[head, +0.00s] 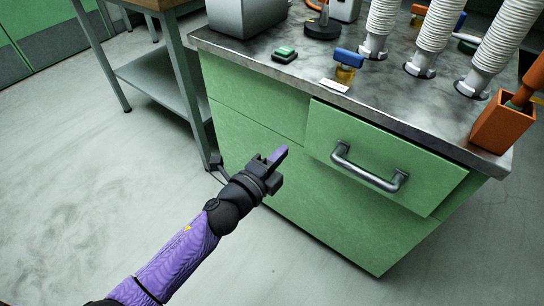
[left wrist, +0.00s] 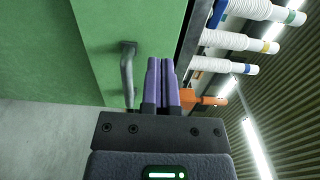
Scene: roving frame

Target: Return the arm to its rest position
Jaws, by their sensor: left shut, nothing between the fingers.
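My left arm comes in from the lower left in the head view, with a purple sleeve and black wrist. My left gripper (head: 277,157) is shut and empty, in front of the green cabinet, to the left of the drawer handle (head: 368,170). In the left wrist view the purple fingers (left wrist: 161,80) lie together, with the grey handle (left wrist: 128,75) just to their left and apart from them. The drawer (head: 385,150) has a green front that seems to stand slightly proud of the cabinet (head: 250,140). My right gripper is in neither view.
The metal worktop (head: 330,60) carries a green-topped block (head: 284,54), a blue-handled valve (head: 348,62), several white ribbed hoses (head: 430,40) and an orange holder (head: 502,124) at the right corner. A workbench (head: 150,75) stands left. The floor (head: 90,190) at left is clear.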

